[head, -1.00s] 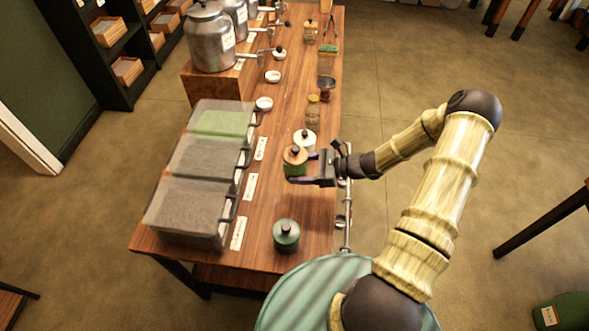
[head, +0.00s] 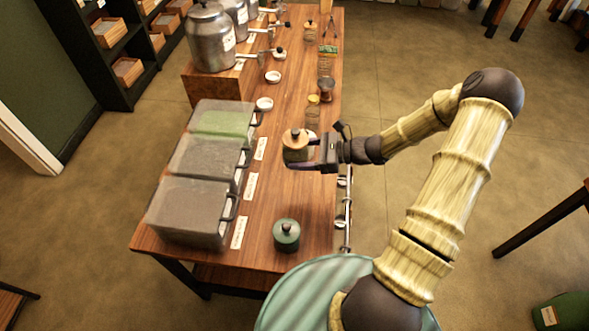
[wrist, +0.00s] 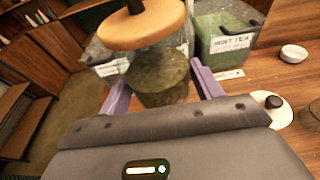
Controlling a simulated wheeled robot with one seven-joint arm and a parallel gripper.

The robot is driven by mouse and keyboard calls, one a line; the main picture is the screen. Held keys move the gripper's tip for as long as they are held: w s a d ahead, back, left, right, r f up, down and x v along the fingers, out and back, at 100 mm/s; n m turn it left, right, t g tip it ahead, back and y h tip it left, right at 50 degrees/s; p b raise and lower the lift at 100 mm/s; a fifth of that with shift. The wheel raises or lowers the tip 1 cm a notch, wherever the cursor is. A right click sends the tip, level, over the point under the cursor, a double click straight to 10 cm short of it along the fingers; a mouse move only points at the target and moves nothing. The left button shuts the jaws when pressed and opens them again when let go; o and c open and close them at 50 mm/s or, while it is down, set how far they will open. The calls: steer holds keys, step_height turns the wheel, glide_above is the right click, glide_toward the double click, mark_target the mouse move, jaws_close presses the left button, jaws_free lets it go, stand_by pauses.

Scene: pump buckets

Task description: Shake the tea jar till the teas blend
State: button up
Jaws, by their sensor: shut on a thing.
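The tea jar (head: 297,153) is glass with a round wooden lid (head: 295,139) and a dark knob. My gripper (head: 303,160) is shut around its body and holds it above the wooden table, roughly upright in the head view. In the wrist view the jar (wrist: 160,78) shows dark green tea inside, between the two purple fingers. The lid sits on top, tilted in that picture. I cannot tell separate teas apart in it.
Three clear bins (head: 187,210) of tea stand on the table's left side. A green canister (head: 286,236) stands near the front edge. A white lid with a dark knob (wrist: 278,108) lies below. Metal urns (head: 210,38) stand at the back.

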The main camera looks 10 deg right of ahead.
step_height(320, 180, down, 8)
steer(key=shift+r, duration=0.2)
steer(key=shift+w, duration=0.1)
